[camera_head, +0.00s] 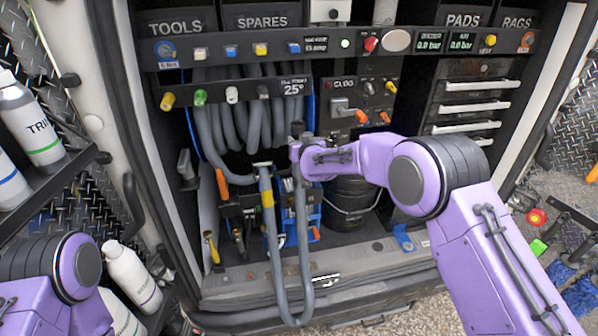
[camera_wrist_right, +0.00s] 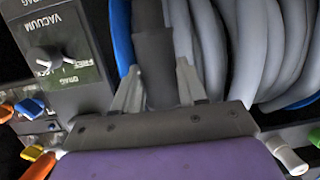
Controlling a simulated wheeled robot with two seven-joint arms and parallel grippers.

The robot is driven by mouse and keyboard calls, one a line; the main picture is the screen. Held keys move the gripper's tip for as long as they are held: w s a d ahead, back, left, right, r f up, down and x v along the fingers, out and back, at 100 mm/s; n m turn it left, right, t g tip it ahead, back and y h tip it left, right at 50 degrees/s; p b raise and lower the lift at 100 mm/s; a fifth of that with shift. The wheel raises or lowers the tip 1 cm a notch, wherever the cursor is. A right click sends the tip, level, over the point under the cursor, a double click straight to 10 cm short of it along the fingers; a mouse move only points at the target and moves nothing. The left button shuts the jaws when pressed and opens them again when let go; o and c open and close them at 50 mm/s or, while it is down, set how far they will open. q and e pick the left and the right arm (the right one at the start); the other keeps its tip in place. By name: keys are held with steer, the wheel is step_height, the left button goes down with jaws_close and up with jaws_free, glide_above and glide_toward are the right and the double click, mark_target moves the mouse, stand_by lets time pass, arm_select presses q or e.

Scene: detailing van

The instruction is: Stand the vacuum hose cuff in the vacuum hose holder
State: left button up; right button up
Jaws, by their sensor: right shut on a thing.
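My right gripper (camera_head: 298,152) is at the front of the van's interior, shut on the dark grey vacuum hose cuff (camera_head: 297,128). In the right wrist view the fingertips of the right gripper (camera_wrist_right: 157,84) press on both sides of the cuff (camera_wrist_right: 154,50). The cuff looks roughly upright. Its grey hose (camera_head: 302,228) hangs below the gripper, loops near the sill and rises to a pale-topped end with a yellow band. I cannot clearly single out the hose holder; the gripper and cuff may cover it. My left gripper is outside the view.
Coiled grey hoses (camera_head: 240,110) hang behind the cuff, and in the right wrist view coils (camera_wrist_right: 262,45) lie close beside it. A vacuum control panel (camera_head: 352,108) is to the right. A black bucket (camera_head: 350,205) stands below. Bottles (camera_head: 28,125) line the left shelf.

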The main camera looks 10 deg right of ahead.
steer(key=shift+h, duration=0.3)
steer(key=shift+s+f+b, duration=0.2)
steer(key=shift+f+b, duration=0.1)
steer(key=shift+f, duration=0.45)
steer(key=shift+s+f+b, duration=0.15)
steer(key=shift+f+b, duration=0.15)
steer(key=shift+f, duration=0.5)
steer(key=shift+s+f+b, duration=0.2)
steer(key=shift+f+b, duration=0.1)
steer(key=shift+f, duration=0.45)
steer(key=shift+f, duration=0.1)
steer(key=shift+f+b, duration=1.75)
steer(key=shift+f, duration=0.4)
steer(key=o, duration=1.2)
steer(key=shift+s, duration=0.1)
